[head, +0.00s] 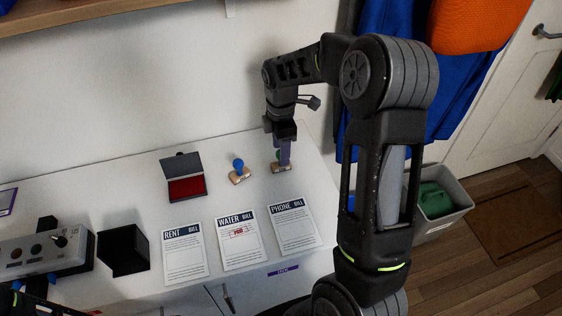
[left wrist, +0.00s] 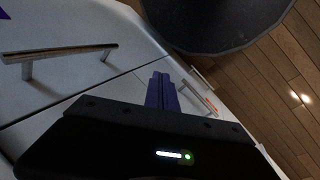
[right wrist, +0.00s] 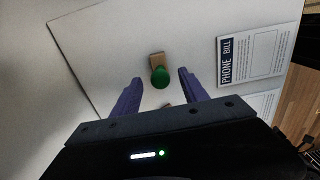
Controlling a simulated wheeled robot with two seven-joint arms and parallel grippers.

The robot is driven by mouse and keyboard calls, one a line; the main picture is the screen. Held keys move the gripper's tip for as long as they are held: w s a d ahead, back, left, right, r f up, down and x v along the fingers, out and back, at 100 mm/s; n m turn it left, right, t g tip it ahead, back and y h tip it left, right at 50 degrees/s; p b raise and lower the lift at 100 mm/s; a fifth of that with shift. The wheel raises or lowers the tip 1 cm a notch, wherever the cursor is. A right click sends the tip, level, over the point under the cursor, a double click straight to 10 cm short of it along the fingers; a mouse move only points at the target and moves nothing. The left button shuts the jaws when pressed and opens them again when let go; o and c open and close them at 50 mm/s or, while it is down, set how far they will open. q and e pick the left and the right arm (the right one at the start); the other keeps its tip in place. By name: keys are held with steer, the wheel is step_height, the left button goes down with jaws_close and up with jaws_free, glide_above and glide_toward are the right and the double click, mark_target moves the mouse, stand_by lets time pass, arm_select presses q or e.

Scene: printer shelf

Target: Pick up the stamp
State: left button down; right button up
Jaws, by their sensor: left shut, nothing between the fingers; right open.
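A stamp with a green knob and wooden base (head: 281,169) stands on the white desktop near its far right corner. My right gripper (head: 284,152) points down over it, its fingers partly hiding the knob. In the right wrist view the green stamp (right wrist: 159,75) shows between the open fingertips (right wrist: 160,77); I cannot tell whether they touch it. A second stamp, with a blue knob (head: 238,172), stands to the left of the green one. My left gripper (left wrist: 161,88) is shut and empty, near drawer fronts in the left wrist view.
An open ink pad (head: 186,188) with a red pad lies left of the stamps. Rent (head: 184,255), water (head: 241,244) and phone (head: 295,227) bills lie in front. A black box (head: 123,249) and a grey control device (head: 42,256) stand at left.

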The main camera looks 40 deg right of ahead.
mark_target(276, 167)
steer(key=shift+f+p, duration=0.75)
steer(key=shift+f, duration=1.85)
jaws_close()
